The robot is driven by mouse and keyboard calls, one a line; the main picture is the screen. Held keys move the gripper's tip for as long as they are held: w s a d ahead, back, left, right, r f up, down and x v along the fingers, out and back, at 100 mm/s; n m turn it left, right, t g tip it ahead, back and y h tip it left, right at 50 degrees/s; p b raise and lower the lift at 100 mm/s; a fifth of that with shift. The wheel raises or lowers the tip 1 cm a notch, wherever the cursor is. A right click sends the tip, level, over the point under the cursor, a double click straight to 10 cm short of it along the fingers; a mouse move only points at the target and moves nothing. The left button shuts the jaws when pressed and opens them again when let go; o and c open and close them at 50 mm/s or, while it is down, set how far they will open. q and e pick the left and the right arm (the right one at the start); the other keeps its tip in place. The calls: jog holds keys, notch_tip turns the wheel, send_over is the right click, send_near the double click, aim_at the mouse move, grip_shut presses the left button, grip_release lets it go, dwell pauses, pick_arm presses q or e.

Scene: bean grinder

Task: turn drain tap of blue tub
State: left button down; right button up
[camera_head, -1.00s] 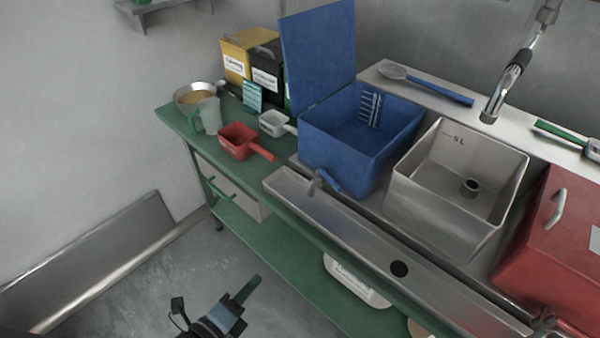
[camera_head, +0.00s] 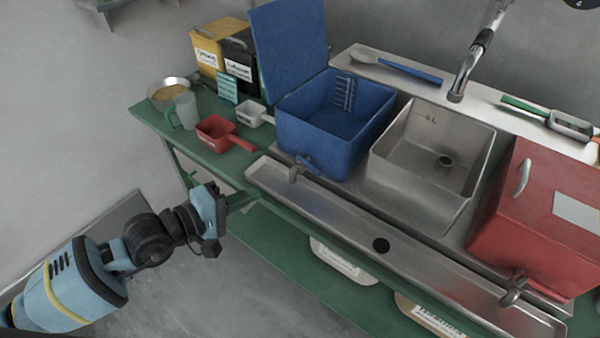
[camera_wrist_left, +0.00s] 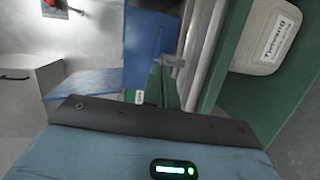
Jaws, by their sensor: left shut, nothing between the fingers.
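The blue tub (camera_head: 330,125) stands open at the back left of the sink bench, its lid (camera_head: 288,45) raised. Its drain tap (camera_head: 296,172), grey with a blue handle (camera_head: 308,163), sticks out low on the front over the steel trough. My left gripper (camera_head: 246,199) is shut and empty, in front of the bench near the trough's left end, left of and apart from the tap. In the left wrist view, part of the blue tub (camera_wrist_left: 146,45) and the grey tap (camera_wrist_left: 172,62) show ahead. My right gripper is not in view.
The steel trough (camera_head: 340,212) runs along the bench front. A steel tub (camera_head: 425,160) and a closed red tub (camera_head: 540,220) stand to the right. A red scoop (camera_head: 216,131) and a jug (camera_head: 185,110) are on the green table at left. The floor in front is clear.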

aim_at(311, 169)
pick_arm(q)
jog(key=x, duration=1.4)
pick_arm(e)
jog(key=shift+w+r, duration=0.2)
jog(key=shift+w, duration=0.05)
pick_arm(q)
jog(key=shift+f, duration=0.1)
